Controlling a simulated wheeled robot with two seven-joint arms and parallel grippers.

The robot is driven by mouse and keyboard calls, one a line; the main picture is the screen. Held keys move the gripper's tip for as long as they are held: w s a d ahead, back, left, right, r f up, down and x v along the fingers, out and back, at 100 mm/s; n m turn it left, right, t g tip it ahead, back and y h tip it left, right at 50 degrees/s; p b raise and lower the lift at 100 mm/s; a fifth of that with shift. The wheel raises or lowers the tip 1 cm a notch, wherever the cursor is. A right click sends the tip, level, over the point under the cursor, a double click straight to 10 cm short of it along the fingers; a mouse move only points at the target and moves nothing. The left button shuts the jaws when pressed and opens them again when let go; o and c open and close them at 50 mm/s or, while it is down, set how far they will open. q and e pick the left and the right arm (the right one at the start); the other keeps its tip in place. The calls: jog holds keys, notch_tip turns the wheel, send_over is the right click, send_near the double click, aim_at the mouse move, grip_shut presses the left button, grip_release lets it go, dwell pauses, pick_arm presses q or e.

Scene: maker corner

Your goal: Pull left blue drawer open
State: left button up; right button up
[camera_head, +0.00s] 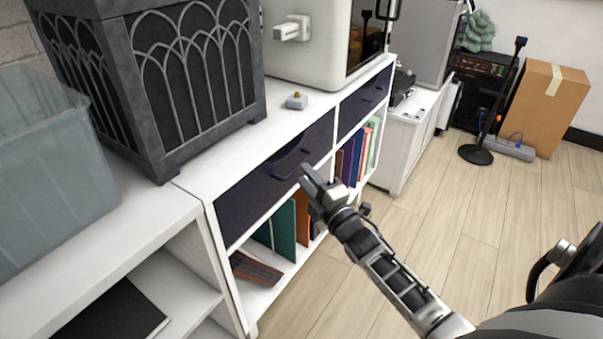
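The left blue drawer (250,196) is a dark navy front in the upper part of a white shelf unit, and it looks closed. Its dark bar handle (291,165) is near the right part of the front. My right gripper (303,174) reaches in from the lower right. Its two fingertips are apart, with nothing seen between them. They are just right of the handle and close to it; whether they touch it I cannot tell. A second navy drawer (362,103) is further right, also closed. My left gripper is not in view.
Books and folders (283,229) stand below the drawers. A dark arched box (190,80), a grey translucent bin (45,175), a small grey block (296,101) and a white machine (315,50) stand on top. The wooden floor (465,215) in front is clear.

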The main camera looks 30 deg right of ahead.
jog(key=shift+w+r, duration=0.15)
jog(key=shift+w, duration=0.6)
jog(key=shift+w+r, duration=0.1)
jog(key=shift+w, duration=0.65)
jog(key=shift+c, duration=0.3)
grip_shut()
